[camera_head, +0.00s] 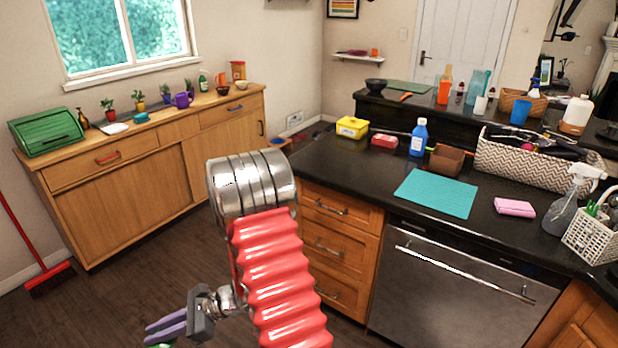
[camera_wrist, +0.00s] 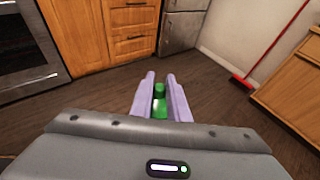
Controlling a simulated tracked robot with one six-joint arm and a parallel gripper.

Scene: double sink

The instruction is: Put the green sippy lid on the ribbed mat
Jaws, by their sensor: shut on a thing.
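My gripper (camera_head: 166,331) is low at the bottom left of the head view, over the floor and in front of the counter drawers. Its two lilac fingers (camera_wrist: 161,84) are shut on the green sippy lid (camera_wrist: 160,106), which has a narrow spout end and a wider base. In the head view only a sliver of green shows below the fingers. A flat teal mat (camera_head: 436,193) lies on the dark counter to the right, well apart from my gripper. I cannot make out ribs on it. Its top is bare.
A pink sponge (camera_head: 514,207) lies right of the mat. A patterned basket (camera_head: 530,160), brown box (camera_head: 452,160) and blue bottle (camera_head: 419,138) stand behind it. A spray bottle (camera_head: 570,200) is at the right. The dark counter (camera_head: 350,180) left of the mat is clear.

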